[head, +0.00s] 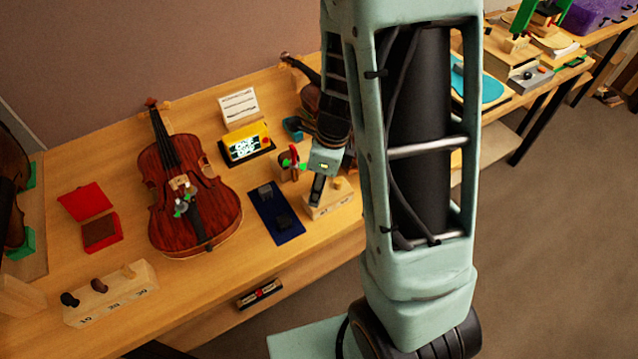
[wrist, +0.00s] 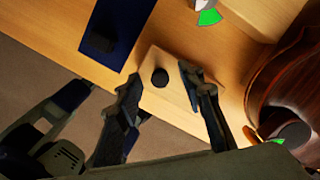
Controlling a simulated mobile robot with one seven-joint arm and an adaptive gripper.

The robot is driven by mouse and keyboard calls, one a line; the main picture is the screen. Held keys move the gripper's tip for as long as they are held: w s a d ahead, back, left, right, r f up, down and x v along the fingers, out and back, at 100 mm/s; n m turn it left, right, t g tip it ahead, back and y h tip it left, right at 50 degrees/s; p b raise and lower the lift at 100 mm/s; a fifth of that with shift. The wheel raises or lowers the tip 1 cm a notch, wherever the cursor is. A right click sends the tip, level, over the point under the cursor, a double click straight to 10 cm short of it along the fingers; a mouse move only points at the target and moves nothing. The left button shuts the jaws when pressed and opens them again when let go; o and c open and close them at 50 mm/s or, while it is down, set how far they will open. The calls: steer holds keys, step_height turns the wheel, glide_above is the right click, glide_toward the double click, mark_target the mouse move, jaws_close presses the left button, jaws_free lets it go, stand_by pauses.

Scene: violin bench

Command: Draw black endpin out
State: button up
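The black endpin appears to be the round black top (wrist: 160,77) in the wrist view, seen end-on in a pale wooden block (wrist: 170,100). The block also shows in the head view (head: 330,206), near the bench's front edge. My gripper (wrist: 160,80) is open, with one finger on each side of the black top and a visible gap to both. I cannot tell how far down the fingers reach. In the head view my gripper (head: 317,188) is at the block's left end, and the endpin is not clearly visible there.
A blue mat (head: 287,228) with dark items lies just left of the block. A red-brown violin (head: 190,208) lies further left. Another violin body (wrist: 290,75) is close on the right in the wrist view. A block with several pegs (head: 110,292) stands at front left.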

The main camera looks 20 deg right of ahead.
steer(key=shift+c, duration=0.7)
jaws_close()
